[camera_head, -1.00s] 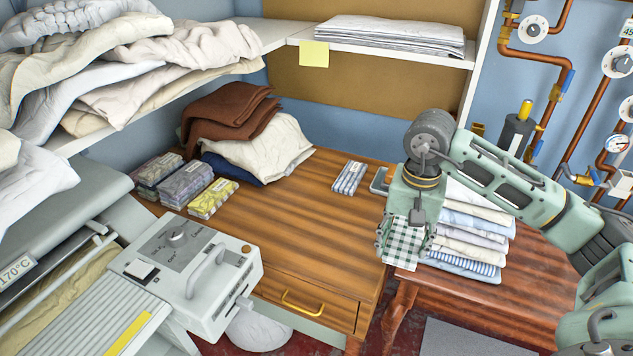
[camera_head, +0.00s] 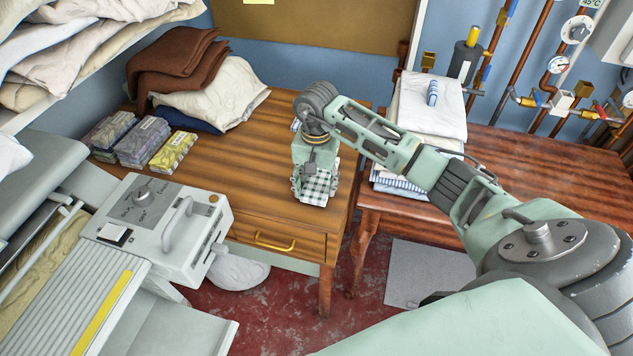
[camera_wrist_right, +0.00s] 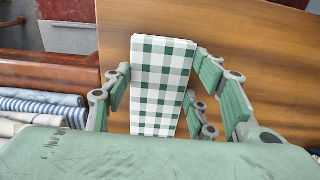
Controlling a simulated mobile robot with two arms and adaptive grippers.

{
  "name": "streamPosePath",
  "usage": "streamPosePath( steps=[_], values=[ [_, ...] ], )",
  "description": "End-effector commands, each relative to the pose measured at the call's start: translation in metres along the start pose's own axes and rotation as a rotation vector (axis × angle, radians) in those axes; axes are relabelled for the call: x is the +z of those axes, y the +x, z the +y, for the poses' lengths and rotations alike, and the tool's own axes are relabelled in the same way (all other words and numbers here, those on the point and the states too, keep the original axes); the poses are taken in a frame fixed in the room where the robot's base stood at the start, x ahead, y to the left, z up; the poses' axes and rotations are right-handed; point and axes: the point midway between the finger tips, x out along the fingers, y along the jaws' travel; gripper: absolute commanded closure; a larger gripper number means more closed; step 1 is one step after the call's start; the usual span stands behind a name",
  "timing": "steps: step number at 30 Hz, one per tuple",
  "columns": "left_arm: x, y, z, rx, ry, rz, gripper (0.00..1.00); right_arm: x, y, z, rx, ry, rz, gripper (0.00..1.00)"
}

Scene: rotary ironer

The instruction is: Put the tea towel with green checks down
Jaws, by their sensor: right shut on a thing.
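The tea towel with green checks (camera_head: 319,188) is a folded white and dark green piece. My right gripper (camera_head: 314,184) is shut on it, above the right front part of the wooden desk (camera_head: 262,170). In the right wrist view the towel (camera_wrist_right: 162,85) stands out between the fingers of the right gripper (camera_wrist_right: 165,95), with the desk top (camera_wrist_right: 250,50) behind it. I cannot tell whether the towel touches the desk top. My left gripper is out of view.
Folded packs (camera_head: 142,142) and a heap of brown and cream cloths (camera_head: 215,95) lie at the desk's back left. A linen stack (camera_head: 430,105) stands on the side table (camera_head: 500,160) at right. The ironer's control box (camera_head: 165,220) is at front left. The desk's middle is clear.

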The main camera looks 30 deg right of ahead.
Motion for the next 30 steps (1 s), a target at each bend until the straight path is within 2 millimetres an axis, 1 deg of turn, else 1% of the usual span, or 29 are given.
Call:
streamPosePath(
  steps=[1, 3, 10, 14, 15, 18, 21, 30],
  values=[
    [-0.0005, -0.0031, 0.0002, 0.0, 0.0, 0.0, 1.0, 0.0005, 0.0039, 0.0001, 0.0, 0.002, -0.002, 0.73],
    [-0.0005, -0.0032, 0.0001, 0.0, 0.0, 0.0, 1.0, -0.0004, 0.0073, -0.0001, -0.002, 0.001, 0.001, 0.73],
    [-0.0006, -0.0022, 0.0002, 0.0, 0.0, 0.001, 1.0, -0.0007, 0.0082, -0.0001, -0.002, 0.0, 0.002, 0.73],
    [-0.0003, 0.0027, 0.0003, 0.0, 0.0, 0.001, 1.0, -0.0008, 0.0128, 0.0002, -0.001, 0.0, 0.003, 0.73],
    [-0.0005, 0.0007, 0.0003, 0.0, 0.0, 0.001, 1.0, -0.0005, 0.0109, 0.0001, -0.001, 0.0, 0.002, 0.44],
    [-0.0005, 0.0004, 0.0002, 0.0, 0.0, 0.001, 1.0, -0.0004, 0.0107, 0.0001, -0.001, 0.0, 0.002, 0.35],
    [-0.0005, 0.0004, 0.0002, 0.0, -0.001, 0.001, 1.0, -0.0004, 0.0107, 0.0001, -0.001, 0.0, 0.001, 0.29],
    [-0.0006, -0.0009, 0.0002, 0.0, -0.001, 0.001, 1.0, -0.0003, 0.0093, -0.0001, -0.002, 0.0, 0.001, 0.29]
  ],
)
